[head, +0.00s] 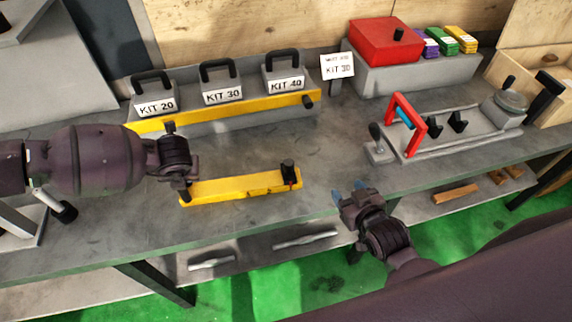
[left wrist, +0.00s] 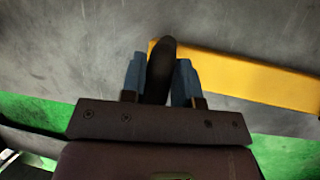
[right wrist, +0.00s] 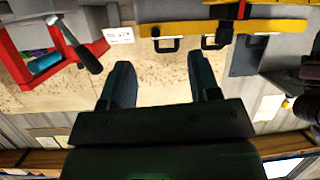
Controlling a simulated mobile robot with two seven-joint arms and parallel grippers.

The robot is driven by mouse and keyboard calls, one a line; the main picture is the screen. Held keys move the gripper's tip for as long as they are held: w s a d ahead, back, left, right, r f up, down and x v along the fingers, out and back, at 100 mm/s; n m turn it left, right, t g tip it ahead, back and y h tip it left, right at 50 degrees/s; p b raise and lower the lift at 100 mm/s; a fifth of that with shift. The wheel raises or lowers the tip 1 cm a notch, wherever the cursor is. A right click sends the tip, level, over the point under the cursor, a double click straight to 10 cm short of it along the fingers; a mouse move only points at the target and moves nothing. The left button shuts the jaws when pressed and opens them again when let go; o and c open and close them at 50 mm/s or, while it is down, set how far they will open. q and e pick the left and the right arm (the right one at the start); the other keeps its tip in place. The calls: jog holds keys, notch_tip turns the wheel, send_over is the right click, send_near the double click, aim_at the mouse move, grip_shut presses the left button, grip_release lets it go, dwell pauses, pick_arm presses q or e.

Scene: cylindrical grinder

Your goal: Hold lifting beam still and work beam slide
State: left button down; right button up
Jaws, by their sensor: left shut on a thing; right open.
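The lifting beam (head: 235,188) is a yellow bar lying on the grey bench, and it also shows in the left wrist view (left wrist: 245,80). Its slide (head: 288,173) is a black block with a red mark near the beam's right end. My left gripper (head: 186,193) is at the beam's left end. In the left wrist view its fingers are shut on a dark upright handle (left wrist: 160,68) at that end. My right gripper (head: 349,193) is open and empty, right of the slide and apart from it, near the bench's front edge. Its two fingers stand wide apart in the right wrist view (right wrist: 162,80).
Kit weights labelled 20, 30 (head: 222,92) and 40 stand behind on a yellow-edged rack (head: 240,107). A sign (head: 337,67) and a red box (head: 385,40) are at the back. A red-framed fixture (head: 408,125) stands at right. The bench between beam and fixture is clear.

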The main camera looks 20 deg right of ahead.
jog(key=w+a+r+n+g+y, duration=0.2)
jog(key=w+a+r, duration=0.65)
jog(key=w, duration=0.25)
jog(key=w+a+r+n+g+y, duration=0.2)
jog(key=w+a+r, duration=0.65)
jog(key=w, duration=0.25)
jog(key=m+g+h, duration=0.4)
jog(key=g+h, duration=0.1)
jog(key=g, duration=0.5)
send_over(288, 162)
notch_tip(288, 162, down, 6)
notch_tip(288, 162, down, 12)
jog(key=shift+d, duration=0.1)
jog(key=shift+c, duration=0.3)
grip_shut()
